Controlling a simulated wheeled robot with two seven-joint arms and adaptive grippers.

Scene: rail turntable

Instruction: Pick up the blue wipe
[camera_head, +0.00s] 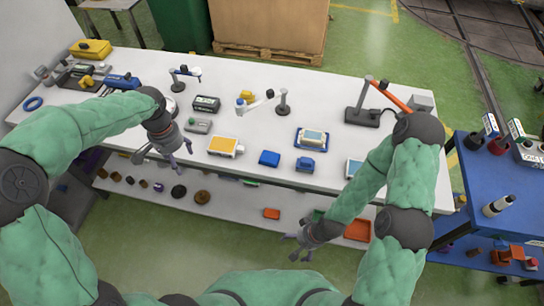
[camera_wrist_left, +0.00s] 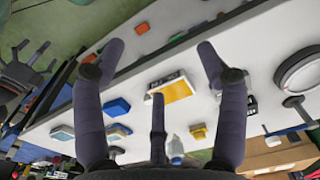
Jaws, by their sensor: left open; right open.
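A small flat blue piece (camera_head: 269,158), which looks like the blue wipe, lies on the white workbench (camera_head: 330,98) near its front edge, right of a yellow-and-white box (camera_head: 225,146). Another blue item (camera_head: 305,164) lies just right of it; I cannot fully tell which is the wipe. My left gripper (camera_head: 165,162) is open and empty above the front of the bench, left of the yellow-and-white box. Its spread fingers also show in the left wrist view (camera_wrist_left: 160,60), with a blue piece (camera_wrist_left: 117,106) beyond them. My right gripper (camera_head: 300,254) is open and empty in front of the bench, low.
A blue tray with a device (camera_head: 312,147) lies behind the blue items. Small stands (camera_head: 283,102) and a black-based stand (camera_head: 361,117) rise farther back. A lower shelf (camera_head: 225,208) holds small parts. A blue cart (camera_head: 480,185) stands at right.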

